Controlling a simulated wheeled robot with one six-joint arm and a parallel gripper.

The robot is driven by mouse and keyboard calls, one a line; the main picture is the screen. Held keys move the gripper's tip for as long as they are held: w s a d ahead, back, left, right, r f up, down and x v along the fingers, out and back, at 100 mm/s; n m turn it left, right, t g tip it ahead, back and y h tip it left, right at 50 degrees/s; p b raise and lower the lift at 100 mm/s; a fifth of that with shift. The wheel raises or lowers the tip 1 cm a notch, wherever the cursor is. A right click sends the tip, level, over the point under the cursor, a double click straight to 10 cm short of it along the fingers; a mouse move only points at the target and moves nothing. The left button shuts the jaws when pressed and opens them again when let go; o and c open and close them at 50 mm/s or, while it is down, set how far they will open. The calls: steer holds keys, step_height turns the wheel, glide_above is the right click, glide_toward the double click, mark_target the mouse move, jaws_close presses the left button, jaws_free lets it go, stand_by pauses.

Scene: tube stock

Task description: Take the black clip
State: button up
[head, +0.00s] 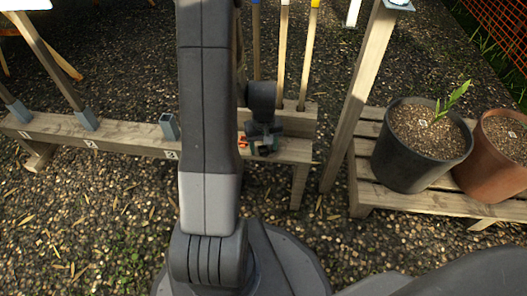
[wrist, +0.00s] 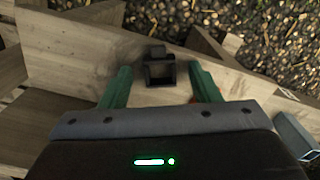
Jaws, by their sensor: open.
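The black clip (wrist: 160,72) shows in the wrist view as a small dark square piece with an open middle and a small tab on its far side. It sits on the pale wooden bench. My gripper (wrist: 161,77) is open, with one green finger to the left of the clip and one to the right. Gaps show between the clip and both fingers. In the head view my gripper (head: 263,146) is over the right part of the bench, and I cannot make out the clip there.
The wooden bench (head: 128,142) has grey sockets at its numbered places; one grey socket (wrist: 297,137) is close on the right in the wrist view. Small orange pieces (head: 242,142) lie beside my gripper. Upright poles (head: 281,60) stand behind. A black pot (head: 412,165) stands on slats at right.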

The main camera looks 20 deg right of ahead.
steer(key=shift+c, duration=0.5)
steer(key=c, duration=0.9)
steer(key=shift+c, duration=0.2)
